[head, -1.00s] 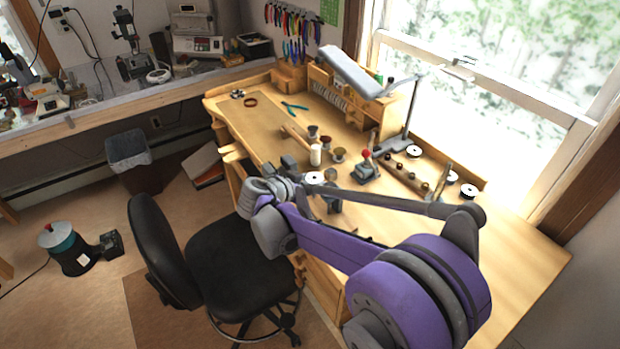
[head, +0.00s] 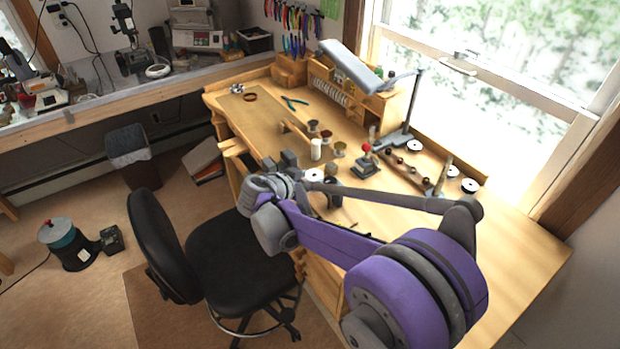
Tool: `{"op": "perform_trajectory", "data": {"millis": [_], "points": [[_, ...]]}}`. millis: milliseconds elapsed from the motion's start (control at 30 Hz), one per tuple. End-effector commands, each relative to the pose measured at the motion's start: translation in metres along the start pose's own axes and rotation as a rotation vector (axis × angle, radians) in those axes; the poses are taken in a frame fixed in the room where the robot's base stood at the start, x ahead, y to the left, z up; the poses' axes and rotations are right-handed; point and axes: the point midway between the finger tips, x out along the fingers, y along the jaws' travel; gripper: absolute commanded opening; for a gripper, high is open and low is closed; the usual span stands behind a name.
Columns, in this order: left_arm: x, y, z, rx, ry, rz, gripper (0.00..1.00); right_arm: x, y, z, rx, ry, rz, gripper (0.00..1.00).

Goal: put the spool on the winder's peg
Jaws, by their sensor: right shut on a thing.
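My right gripper (head: 280,161) is over the near left edge of the wooden workbench, its fingers pointing away from me. No peg shows clearly. My left gripper is out of view.
More white-topped spools (head: 414,146) stand toward the window, beside a wooden rack (head: 400,172). A white cylinder (head: 316,150) and small cups (head: 340,149) stand beyond the hand. A lamp (head: 350,66) overhangs the back. A black chair (head: 235,260) stands at the front. The right bench end is clear.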

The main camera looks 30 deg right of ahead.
Motion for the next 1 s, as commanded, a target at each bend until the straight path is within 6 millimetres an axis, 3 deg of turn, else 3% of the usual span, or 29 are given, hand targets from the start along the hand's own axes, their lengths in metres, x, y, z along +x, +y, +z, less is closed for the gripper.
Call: {"op": "perform_trajectory", "data": {"millis": [1000], "points": [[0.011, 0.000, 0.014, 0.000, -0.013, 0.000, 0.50, 0.012, 0.000, 0.022, 0.000, 0.000, 0.000, 0.03]]}}
